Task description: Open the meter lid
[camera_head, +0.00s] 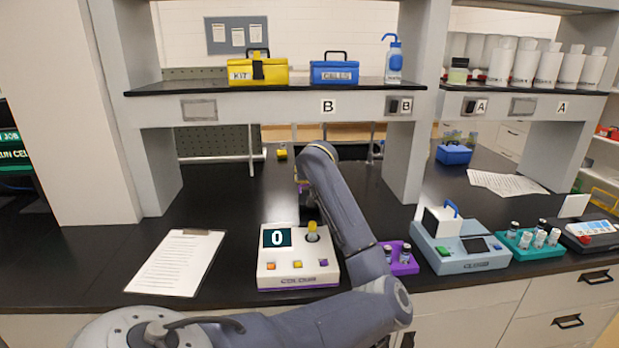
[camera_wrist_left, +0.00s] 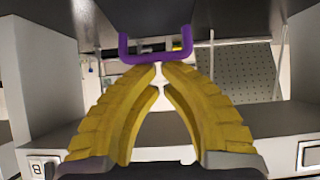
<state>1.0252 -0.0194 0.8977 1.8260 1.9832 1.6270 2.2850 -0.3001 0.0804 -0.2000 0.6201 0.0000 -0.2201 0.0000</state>
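A purple U-shaped handle (camera_wrist_left: 150,58) stands on a dark surface (camera_wrist_left: 135,18) in the left wrist view; I take it for the lid, though its outline merges with the dark counter. The yellow fingers of my left gripper (camera_wrist_left: 161,68) converge to nearly touching tips right at the middle of the handle bar. The frames do not show a firm hold on it. In the head view, my left arm reaches over the counter, and its gripper (camera_head: 301,180) points down behind the counter box. My right gripper is not in view.
A white box with a 0 display (camera_head: 275,265) stands just in front. A purple vial rack (camera_head: 404,265) and a blue-grey device (camera_head: 462,262) stand to the right. A clipboard (camera_head: 178,263) lies left. Shelf B (camera_head: 290,103) spans above the counter, with uprights on both sides.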

